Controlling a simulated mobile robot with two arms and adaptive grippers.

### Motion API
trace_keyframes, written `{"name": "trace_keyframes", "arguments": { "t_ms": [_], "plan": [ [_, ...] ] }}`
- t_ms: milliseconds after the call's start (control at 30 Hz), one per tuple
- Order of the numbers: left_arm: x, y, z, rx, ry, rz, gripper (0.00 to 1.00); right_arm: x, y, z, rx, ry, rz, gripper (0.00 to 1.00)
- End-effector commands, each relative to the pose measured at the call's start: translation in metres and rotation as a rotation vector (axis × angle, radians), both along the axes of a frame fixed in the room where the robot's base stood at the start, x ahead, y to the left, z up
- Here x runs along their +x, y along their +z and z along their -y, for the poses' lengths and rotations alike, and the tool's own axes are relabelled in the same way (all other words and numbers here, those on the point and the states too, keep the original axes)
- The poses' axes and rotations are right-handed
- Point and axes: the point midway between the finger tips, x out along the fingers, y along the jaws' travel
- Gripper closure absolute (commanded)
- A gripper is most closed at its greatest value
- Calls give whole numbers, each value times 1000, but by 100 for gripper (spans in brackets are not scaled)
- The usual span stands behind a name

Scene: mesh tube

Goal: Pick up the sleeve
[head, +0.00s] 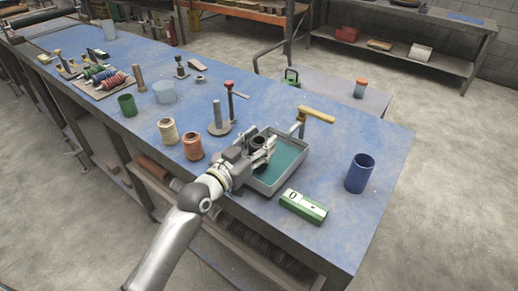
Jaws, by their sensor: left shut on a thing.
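My left gripper (262,150) reaches in from the bottom and is shut on a small dark sleeve (258,142). The sleeve looks like a short round tube with its open end up, partly hidden by the fingers. It is at the left side of a grey tray (299,178) with a teal inside. I cannot tell whether the sleeve touches the tray. My right gripper is not in view.
On the blue bench, a green-and-white box (304,206) and a blue cup (359,173) stand to the right. Thread spools (193,146), a post on a round base (218,119) and a green cup (127,105) stand left.

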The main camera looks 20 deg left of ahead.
Motion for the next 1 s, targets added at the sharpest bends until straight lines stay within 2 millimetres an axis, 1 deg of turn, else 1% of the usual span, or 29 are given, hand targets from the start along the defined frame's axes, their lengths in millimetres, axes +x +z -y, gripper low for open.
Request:
{"name": "trace_keyframes", "arguments": {
  "t_ms": [33,67,167,333,367,500,600,800,1000],
  "plan": [
    [0,10,0,-2,0,8,81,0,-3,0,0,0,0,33],
    [0,14,0,-2,0,8,81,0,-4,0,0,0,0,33],
    [-10,32,-14,4,1,8,81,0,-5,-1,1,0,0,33],
    [-32,76,-43,8,0,9,81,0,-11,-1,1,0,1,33],
    [-36,75,-50,9,2,4,81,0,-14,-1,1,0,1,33],
    [-54,87,-74,8,1,2,81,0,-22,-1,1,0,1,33],
    [-64,95,-88,7,1,1,81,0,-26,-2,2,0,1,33],
    [-77,106,-106,3,0,1,81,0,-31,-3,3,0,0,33],
    [-82,111,-112,0,-1,1,81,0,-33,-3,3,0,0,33]
  ]
}}
